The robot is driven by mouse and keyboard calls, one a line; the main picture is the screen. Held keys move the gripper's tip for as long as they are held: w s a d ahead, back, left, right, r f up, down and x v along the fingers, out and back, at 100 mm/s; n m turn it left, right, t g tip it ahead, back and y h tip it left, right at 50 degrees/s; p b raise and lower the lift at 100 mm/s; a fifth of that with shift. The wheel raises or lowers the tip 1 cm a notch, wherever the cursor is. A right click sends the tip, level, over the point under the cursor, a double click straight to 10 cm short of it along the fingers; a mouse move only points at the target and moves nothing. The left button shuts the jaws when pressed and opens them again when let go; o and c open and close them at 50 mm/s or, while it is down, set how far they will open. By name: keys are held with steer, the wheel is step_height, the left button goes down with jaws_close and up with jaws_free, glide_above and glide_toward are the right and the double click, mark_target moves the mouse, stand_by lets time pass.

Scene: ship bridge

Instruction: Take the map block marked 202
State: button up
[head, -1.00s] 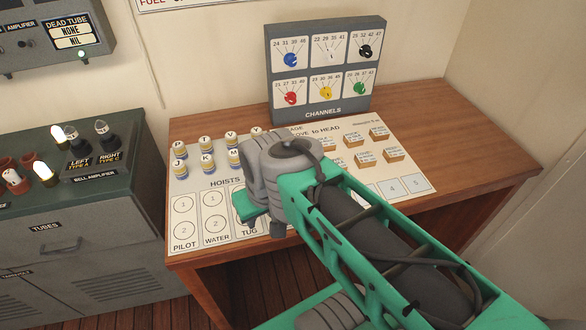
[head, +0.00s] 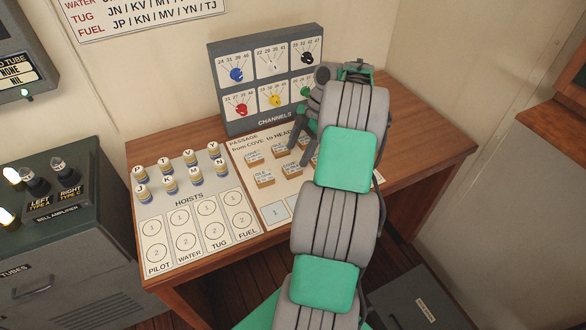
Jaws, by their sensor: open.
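Several small wooden map blocks with white labels lie on the passage sheet (head: 246,147) on the wooden desk. Two at its left are a block (head: 253,157) and a nearer block (head: 264,181); others stand close to my gripper. The label print is too small to read, so I cannot tell which block is marked 202. My gripper (head: 298,153) points down over the blocks, open, with its fingers close to the middle ones. I cannot tell whether it touches any. My arm hides the right part of the sheet and any blocks there.
The grey channels panel (head: 266,82) with coloured knobs stands just behind the gripper. Left of the sheet is the hoists board (head: 186,218) with several lettered cylinders (head: 168,186). The desk's right side (head: 415,125) is bare. A grey-green tube cabinet (head: 60,240) stands at the left.

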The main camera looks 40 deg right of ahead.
mark_target(293, 167)
steer(key=x, duration=0.6)
steer(key=shift+s+d+f, duration=0.15)
steer(key=shift+d+f, duration=0.1)
steer(key=shift+c, duration=0.4)
jaws_close()
